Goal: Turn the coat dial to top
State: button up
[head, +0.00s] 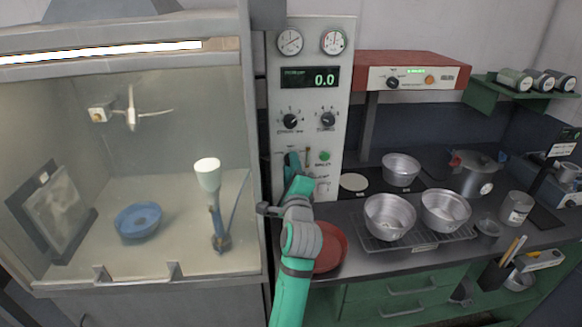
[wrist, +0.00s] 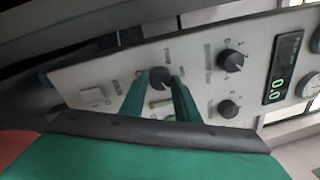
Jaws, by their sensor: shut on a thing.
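A tall grey control panel (head: 312,80) stands left of the counter. My gripper (head: 293,163) reaches its lower part. In the wrist view, the two green fingers of my gripper (wrist: 158,88) are closed on a small black dial (wrist: 158,75), one on each side. Its label is too small to read, so I cannot confirm that it is the coat dial. Its pointer direction is unclear. In the head view, my gripper hides this dial. Two other black dials sit higher on the panel, left (head: 290,121) and right (head: 327,119).
A green button (head: 324,156) is just right of my gripper. The display (head: 310,78) reads 0.0, with two round gauges above. A glass-fronted booth (head: 130,150) stands left. Metal pans (head: 390,216) stand right.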

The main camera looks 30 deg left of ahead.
dwell(0.3)
jog(key=o, duration=1)
jog(key=shift+o, duration=0.2)
jog(key=v, duration=1)
jog(key=shift+s+d, duration=0.2)
jog(key=shift+s, duration=0.05)
jog(key=shift+s+f, duration=0.1)
